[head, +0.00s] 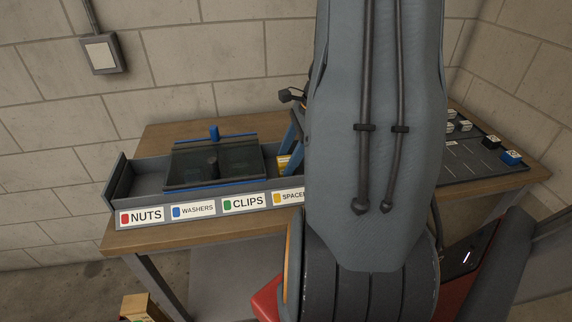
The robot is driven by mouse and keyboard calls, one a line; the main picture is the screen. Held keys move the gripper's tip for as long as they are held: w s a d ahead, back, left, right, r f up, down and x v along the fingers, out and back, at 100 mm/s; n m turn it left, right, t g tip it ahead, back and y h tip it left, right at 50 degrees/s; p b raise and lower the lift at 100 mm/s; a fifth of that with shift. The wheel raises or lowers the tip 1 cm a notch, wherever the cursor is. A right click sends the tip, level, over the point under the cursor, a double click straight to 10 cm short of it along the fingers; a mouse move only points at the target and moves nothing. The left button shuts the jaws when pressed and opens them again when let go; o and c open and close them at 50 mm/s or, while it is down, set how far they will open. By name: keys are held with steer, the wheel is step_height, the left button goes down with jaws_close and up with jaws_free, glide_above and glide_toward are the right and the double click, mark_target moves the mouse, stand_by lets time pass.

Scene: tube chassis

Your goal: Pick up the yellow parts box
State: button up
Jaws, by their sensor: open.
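A small part of a yellow box with a white label (284,163) shows in the grey tray rack, just left of my arm and behind the spacers label. The rest of it is hidden by my arm. My gripper (290,145) is mostly hidden behind my arm; a slanted blue piece beside the arm looks like one of its fingers, just above and beside the yellow box. It is open, and I cannot tell whether it touches the box.
The grey rack (108,201) stands on a wooden table (125,240), labelled nuts, washers, clips and spacers. A dark transparent lid with blue edges (205,165) covers its left-middle part. A dark board with small boxes (470,158) lies right. A cardboard box (138,308) is below.

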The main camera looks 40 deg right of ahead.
steer(key=shift+x, duration=0.8)
steer(key=shift+c, duration=0.2)
steer(key=c, duration=1.2)
steer(key=shift+o, duration=0.2)
steer(key=shift+r, duration=0.1)
